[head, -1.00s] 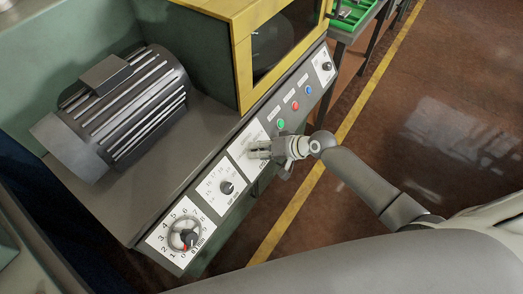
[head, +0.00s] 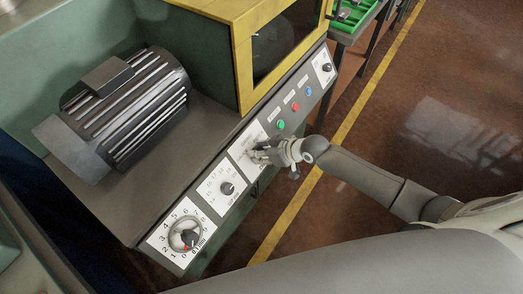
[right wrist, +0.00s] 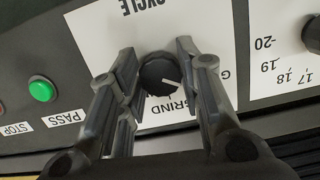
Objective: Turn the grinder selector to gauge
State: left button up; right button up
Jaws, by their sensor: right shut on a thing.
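The grinder selector is a small round black knob (right wrist: 158,74) with a white pointer line, on a white plate (right wrist: 105,25) marked CYCLE and GRIND. In the right wrist view the pointer slants to the lower right, between the GRIND lettering and a partly hidden word starting with G. My right gripper (right wrist: 157,62) is shut on the knob, one finger on each side. In the head view my right gripper (head: 257,153) covers the knob on the front panel. My left gripper is not in view.
Left of the selector plate in the head view are a dial with numbers (head: 227,188) and a larger dial with a red mark (head: 187,238). Green (head: 281,125), red (head: 295,106) and blue (head: 308,91) buttons lie to the right. A motor (head: 125,110) stands on the bench.

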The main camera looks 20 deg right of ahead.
jog(key=shift+s+f+n, duration=0.1)
jog(key=shift+n, duration=0.3)
jog(key=o, duration=1)
jog(key=v, duration=1.2)
jog(key=shift+a, duration=0.1)
